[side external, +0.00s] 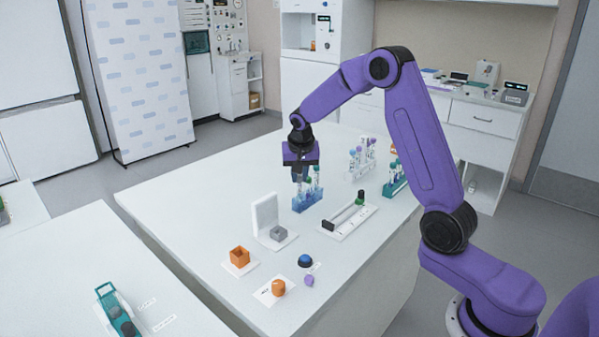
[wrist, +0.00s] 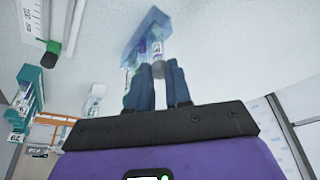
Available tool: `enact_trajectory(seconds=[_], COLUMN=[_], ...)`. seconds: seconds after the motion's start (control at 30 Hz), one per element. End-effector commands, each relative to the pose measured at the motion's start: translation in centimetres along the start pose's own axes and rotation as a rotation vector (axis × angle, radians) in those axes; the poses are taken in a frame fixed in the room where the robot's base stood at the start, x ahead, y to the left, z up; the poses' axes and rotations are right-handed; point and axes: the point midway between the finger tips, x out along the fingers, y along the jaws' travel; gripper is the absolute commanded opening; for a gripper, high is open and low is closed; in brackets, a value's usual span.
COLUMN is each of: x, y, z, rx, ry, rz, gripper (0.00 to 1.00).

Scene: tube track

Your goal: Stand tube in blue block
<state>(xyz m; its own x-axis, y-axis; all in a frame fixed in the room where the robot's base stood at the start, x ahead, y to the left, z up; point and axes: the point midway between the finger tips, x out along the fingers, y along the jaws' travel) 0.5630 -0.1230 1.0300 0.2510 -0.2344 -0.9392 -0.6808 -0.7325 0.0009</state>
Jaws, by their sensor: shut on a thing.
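The blue block (side external: 306,203) is a translucent blue rack near the middle of the table, with upright tubes (side external: 316,178) in it. It also shows at the top of the wrist view (wrist: 150,22). My gripper (side external: 299,176) points down at the left end of the block. In the wrist view its fingers (wrist: 158,88) are shut on a tube (wrist: 158,72) with a pale upper part. The fingers hide most of that tube, and I cannot tell whether its lower end is in the block or above it.
A white rack of tubes (side external: 361,160) and a teal rack (side external: 394,185) stand behind and right. A white track with a black-and-green slider (side external: 348,218) lies right. In front are a white upright panel (side external: 264,216), a grey block (side external: 278,233), an orange box (side external: 239,256) and a blue button (side external: 305,260).

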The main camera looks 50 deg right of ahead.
Motion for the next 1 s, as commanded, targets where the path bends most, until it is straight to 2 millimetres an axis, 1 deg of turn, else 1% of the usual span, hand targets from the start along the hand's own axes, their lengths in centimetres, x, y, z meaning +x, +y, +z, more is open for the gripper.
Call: enact_trajectory(seconds=[0.3,0.33,0.37,0.4,1.0], x=[0.25,0.25,0.25,0.25,0.17], y=[-0.02,-0.02,-0.02,-0.01,-0.01], z=[0.11,0.11,0.11,0.11,0.1], rx=[0.0,0.0,0.0,0.0,0.0], ry=[0.0,0.0,0.0,0.0,0.0], rz=[0.0,0.0,0.0,0.0,0.0], gripper=[0.0,0.25,0.35,0.48,0.49])
